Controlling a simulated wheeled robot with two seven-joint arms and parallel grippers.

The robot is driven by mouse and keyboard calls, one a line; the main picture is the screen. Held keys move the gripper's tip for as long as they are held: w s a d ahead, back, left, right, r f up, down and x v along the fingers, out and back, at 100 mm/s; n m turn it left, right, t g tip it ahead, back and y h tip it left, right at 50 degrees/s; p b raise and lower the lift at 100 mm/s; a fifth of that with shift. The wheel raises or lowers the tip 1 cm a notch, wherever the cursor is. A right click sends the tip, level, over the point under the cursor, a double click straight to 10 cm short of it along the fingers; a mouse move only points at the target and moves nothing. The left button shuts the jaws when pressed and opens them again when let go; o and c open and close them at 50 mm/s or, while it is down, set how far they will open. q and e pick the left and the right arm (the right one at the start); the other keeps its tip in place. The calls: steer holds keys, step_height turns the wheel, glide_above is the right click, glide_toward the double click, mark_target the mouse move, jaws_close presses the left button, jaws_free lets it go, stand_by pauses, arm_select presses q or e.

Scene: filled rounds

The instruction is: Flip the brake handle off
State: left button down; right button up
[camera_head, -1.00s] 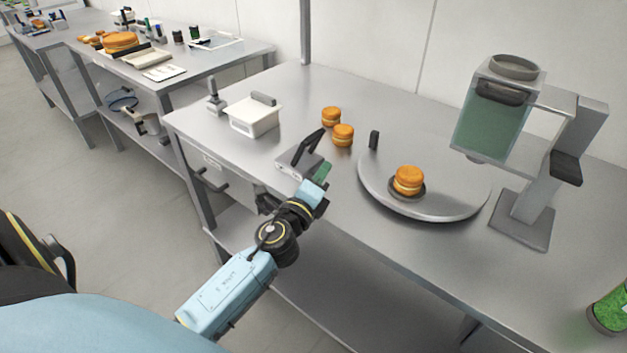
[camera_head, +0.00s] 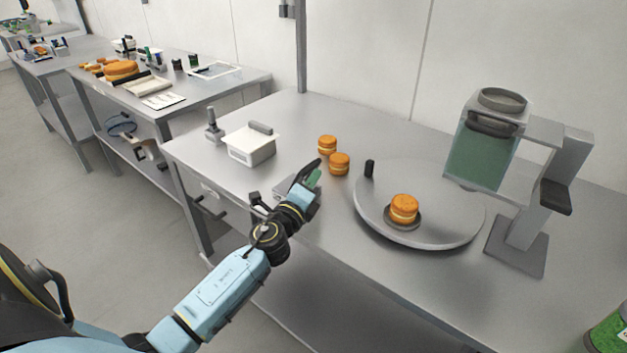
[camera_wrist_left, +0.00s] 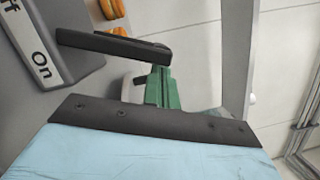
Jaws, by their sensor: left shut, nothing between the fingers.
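The brake handle (camera_head: 306,171) is a black lever on a small grey box (camera_head: 283,187) near the front edge of the table. In the left wrist view the handle (camera_wrist_left: 108,44) extends from the box (camera_wrist_left: 55,45), which carries the label "On" and part of another label ending in "ff". My left gripper (camera_head: 313,178) is shut and empty, beside the handle on its right. In the left wrist view its green fingertips (camera_wrist_left: 158,78) are at the handle's free end; I cannot tell whether they touch. My right gripper is not in view.
Two filled rounds (camera_head: 339,164) lie behind the box. A round turntable (camera_head: 455,222) with another round (camera_head: 404,208) stands to the right, with a dispenser (camera_head: 484,150) beyond it.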

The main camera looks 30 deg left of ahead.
arm_select(q)
steer(key=shift+a+r+n+p, duration=0.25)
steer(key=shift+n+p, duration=0.15)
steer(key=shift+a+r+n+p, duration=0.4)
steer(key=shift+a+n+p, duration=0.1)
steer(key=shift+p, duration=0.25)
steer(key=shift+w+a+r+n+g+p, duration=0.2)
steer(key=shift+a+n+g+p, duration=0.15)
steer(key=shift+a+n+p, duration=1)
steer(key=shift+w+a+r+n+g+p, duration=0.15)
steer(key=shift+a+n+g+p, duration=0.25)
steer(key=shift+a+n+p, duration=0.85)
steer(key=shift+w+a+r+n+g+p, duration=0.1)
steer(key=shift+a+r+n+g+p, duration=0.2)
steer(key=shift+a+n+p, duration=1.05)
steer(key=shift+a+f+m, duration=0.1)
steer(key=shift+a+m, duration=0.2)
steer(key=shift+m, duration=0.05)
